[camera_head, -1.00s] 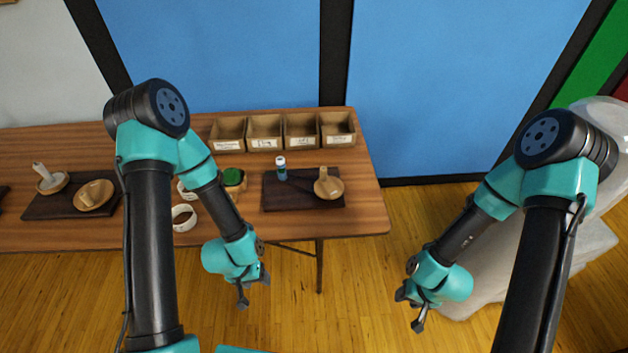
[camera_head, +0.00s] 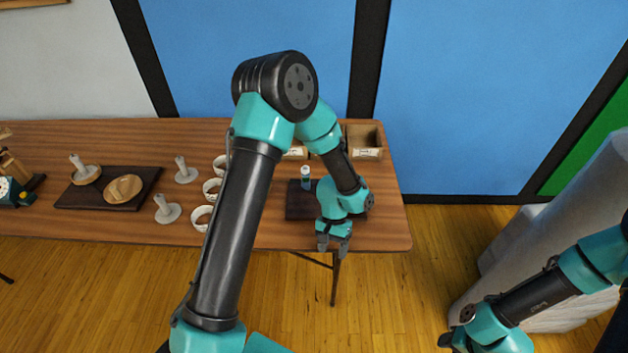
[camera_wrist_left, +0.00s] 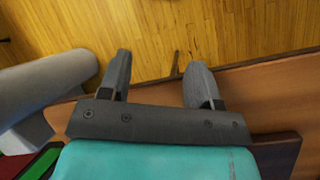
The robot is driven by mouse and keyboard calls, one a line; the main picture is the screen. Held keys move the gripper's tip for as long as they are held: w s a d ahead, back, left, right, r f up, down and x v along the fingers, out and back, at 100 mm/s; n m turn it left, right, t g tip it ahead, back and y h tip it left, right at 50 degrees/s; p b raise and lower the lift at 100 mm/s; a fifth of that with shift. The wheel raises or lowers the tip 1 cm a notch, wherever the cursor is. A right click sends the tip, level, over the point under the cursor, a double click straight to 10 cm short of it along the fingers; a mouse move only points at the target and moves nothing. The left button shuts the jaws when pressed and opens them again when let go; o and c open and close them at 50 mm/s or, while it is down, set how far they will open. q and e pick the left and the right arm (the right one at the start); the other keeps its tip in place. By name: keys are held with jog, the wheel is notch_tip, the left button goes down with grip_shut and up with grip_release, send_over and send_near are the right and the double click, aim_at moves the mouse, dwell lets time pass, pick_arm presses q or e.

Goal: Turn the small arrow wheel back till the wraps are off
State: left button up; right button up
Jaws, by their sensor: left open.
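My left gripper (camera_head: 333,246) is open and empty, at the front edge of the table by the right dark board (camera_head: 298,208). It also shows open in the left wrist view (camera_wrist_left: 158,62), with floor and a table edge beyond its fingers. A small bottle with a blue body and white cap (camera_head: 306,178) stands on that board. My left forearm hides the right part of the board. On the left dark board (camera_head: 85,197) lie a wooden disc (camera_head: 123,189) and a disc with a pale peg (camera_head: 85,174). I cannot make out an arrow or wraps. My right gripper (camera_head: 446,340) is partly cut off at the bottom.
White rings (camera_head: 203,219) and grey peg stands (camera_head: 167,210) sit between the boards. A labelled wooden bin (camera_head: 364,142) stands at the back right, others partly hidden. A dial device (camera_head: 10,190) is at far left.

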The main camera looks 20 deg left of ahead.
pick_arm(q)
jog(key=w+r+t, duration=0.1)
jog(key=w+r, duration=0.1)
jog(key=w, duration=0.2)
jog(key=w+a+r+n+t, duration=0.1)
jog(key=w+r, duration=0.1)
jog(key=w, duration=0.3)
jog(key=w+a+r+t+y, duration=0.1)
jog(key=w+r, duration=0.1)
jog(key=w, duration=0.3)
jog(key=shift+w+r+n, duration=0.1)
jog(key=shift+w+n, duration=0.15)
jog(key=shift+n, duration=0.15)
jog(key=w+r, duration=0.2)
jog(key=w+a+r+n+t, duration=0.1)
jog(key=w+r, duration=0.1)
jog(key=w, duration=0.1)
jog(key=w+a+r+t+y, duration=0.1)
jog(key=w+r, duration=0.1)
jog(key=w, duration=0.1)
jog(key=shift+w+a+r+n, duration=0.2)
jog(key=shift+r+n, duration=0.1)
jog(key=shift+n, duration=0.1)
jog(key=shift+s, duration=0.1)
jog(key=shift+f, duration=0.1)
jog(key=shift+f, duration=4.4)
